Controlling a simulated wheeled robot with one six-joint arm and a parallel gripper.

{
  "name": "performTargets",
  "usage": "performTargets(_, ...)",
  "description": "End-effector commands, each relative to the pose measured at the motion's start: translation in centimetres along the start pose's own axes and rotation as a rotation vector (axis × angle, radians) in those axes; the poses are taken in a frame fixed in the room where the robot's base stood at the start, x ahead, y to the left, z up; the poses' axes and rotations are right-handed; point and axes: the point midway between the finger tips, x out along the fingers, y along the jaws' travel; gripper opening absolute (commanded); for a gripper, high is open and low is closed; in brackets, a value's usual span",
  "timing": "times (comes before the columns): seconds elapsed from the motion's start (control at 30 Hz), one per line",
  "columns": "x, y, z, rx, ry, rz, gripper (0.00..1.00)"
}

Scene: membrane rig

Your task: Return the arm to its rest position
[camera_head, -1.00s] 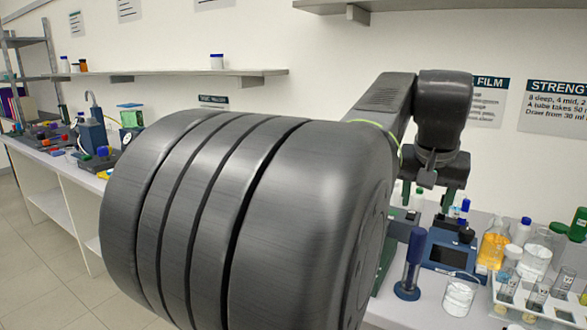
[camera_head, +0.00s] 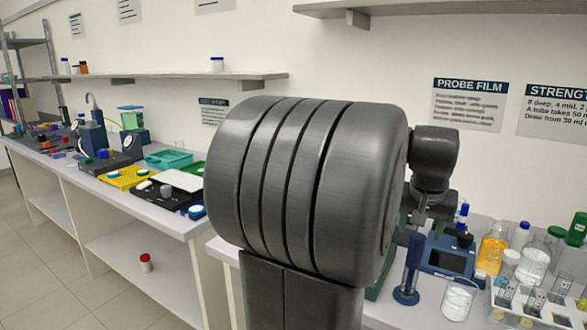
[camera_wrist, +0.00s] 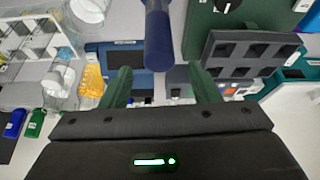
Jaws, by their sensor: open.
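My gripper (camera_wrist: 162,88) shows in the wrist view with its two green fingers spread apart and nothing held between them. In the head view my arm is folded, with its large dark link in the middle of the picture. My wrist hangs behind that link on the right, above the bench, and the gripper is partly hidden there. A blue post (camera_head: 413,262) stands on the bench below and beside the wrist. In the wrist view this post (camera_wrist: 158,38) shows beyond the fingertips, and I see no contact with it.
Right of the post are a blue device (camera_head: 440,257), a beaker (camera_head: 457,300), an orange-filled flask (camera_head: 491,252) and a tube rack (camera_head: 530,305). A dark block with square wells (camera_wrist: 250,52) shows in the wrist view. The left bench holds a yellow tray (camera_head: 127,178). A shelf (camera_head: 200,80) runs along the wall.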

Motion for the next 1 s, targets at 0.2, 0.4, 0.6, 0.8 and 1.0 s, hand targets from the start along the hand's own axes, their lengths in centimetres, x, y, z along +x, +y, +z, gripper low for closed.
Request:
performTargets(0.2,-3.9,0.0,-1.6,0.0,0.001,0.0,0.56)
performTargets(0.4,-6.1,0.0,-2.5,0.0,0.0,0.0,0.56)
performTargets(0.6,-7.7,0.0,-3.2,0.0,0.0,0.0,0.56)
performTargets(0.8,-8.0,0.0,-3.3,0.0,0.0,0.0,0.56)
performTargets(1.0,-7.9,0.0,-3.3,0.0,0.0,0.0,0.56)
